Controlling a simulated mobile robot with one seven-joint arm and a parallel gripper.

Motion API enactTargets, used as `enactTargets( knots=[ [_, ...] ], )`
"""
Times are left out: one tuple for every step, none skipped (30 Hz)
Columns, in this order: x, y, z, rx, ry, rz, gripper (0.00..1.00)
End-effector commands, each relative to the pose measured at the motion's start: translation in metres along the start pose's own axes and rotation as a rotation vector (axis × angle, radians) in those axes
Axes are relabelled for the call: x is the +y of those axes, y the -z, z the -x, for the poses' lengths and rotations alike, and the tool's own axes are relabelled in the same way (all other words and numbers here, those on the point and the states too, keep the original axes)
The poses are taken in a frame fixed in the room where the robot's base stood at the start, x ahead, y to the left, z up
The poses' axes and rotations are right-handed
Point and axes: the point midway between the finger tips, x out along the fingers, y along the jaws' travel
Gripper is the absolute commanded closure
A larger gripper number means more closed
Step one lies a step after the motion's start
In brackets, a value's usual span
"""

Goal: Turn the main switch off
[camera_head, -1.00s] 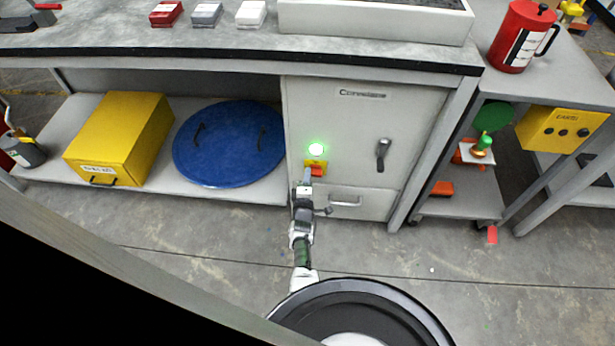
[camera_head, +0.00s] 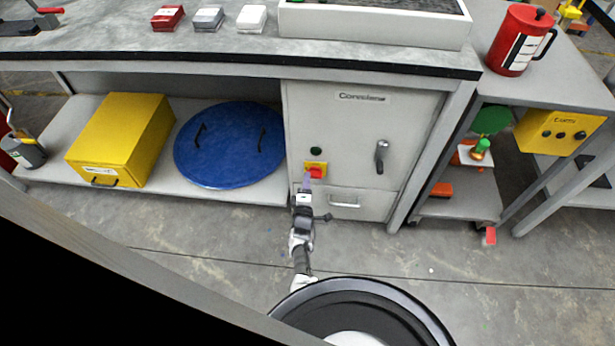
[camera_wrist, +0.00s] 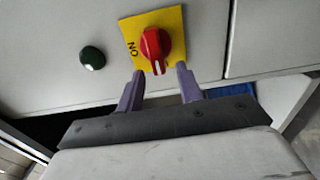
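The main switch is a red knob (camera_wrist: 153,48) on a yellow plate (camera_wrist: 172,18) on the grey cabinet front. In the wrist view its white mark runs up and down, away from the "ON" label at the plate's left edge. The indicator lamp (camera_wrist: 92,58) beside the plate is dark green and unlit. My gripper (camera_wrist: 160,73) is open, with its two purple fingers apart just below the knob in the wrist view. I cannot tell whether they touch it. In the head view my gripper (camera_head: 306,182) is just below the switch (camera_head: 316,171).
The cabinet also has a dark lever handle (camera_head: 381,155) and a drawer handle (camera_head: 345,202). A yellow box (camera_head: 120,138) and a blue round lid (camera_head: 230,150) lie on the shelf to the left. The floor in front is mostly clear.

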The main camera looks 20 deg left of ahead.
Motion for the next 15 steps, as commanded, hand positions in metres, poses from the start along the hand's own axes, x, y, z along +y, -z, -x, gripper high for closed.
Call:
enactTargets(
  knots=[
    [0.006,0.0,0.011,0.002,0.004,0.002,0.64],
    [0.006,0.001,0.018,0.003,0.004,0.001,0.64],
    [0.007,0.001,0.026,0.003,0.004,0.002,0.64],
    [0.007,0.0,0.034,0.003,0.004,0.003,0.64],
    [0.007,0.0,0.04,0.003,0.004,0.002,0.64],
    [0.007,0.001,0.05,0.004,0.004,0.002,0.64],
    [0.007,0.001,0.057,0.004,0.004,0.003,0.64],
    [0.007,0.0,0.064,0.003,0.003,0.002,0.64],
    [0.006,0.0,0.072,0.002,0.004,0.002,0.64],
    [0.006,0.0,0.078,0.003,0.003,0.002,0.64],
    [0.006,0.001,0.084,0.003,0.002,0.001,0.64],
    [0.005,0.0,0.091,0.003,0.002,0.001,0.64],
    [0.005,0.0,0.095,0.002,0.001,0.001,0.64],
    [0.004,0.0,0.099,0.002,0.001,0.001,0.64],
    [0.004,0.0,0.104,0.001,0.001,0.0,0.64]
  ],
)
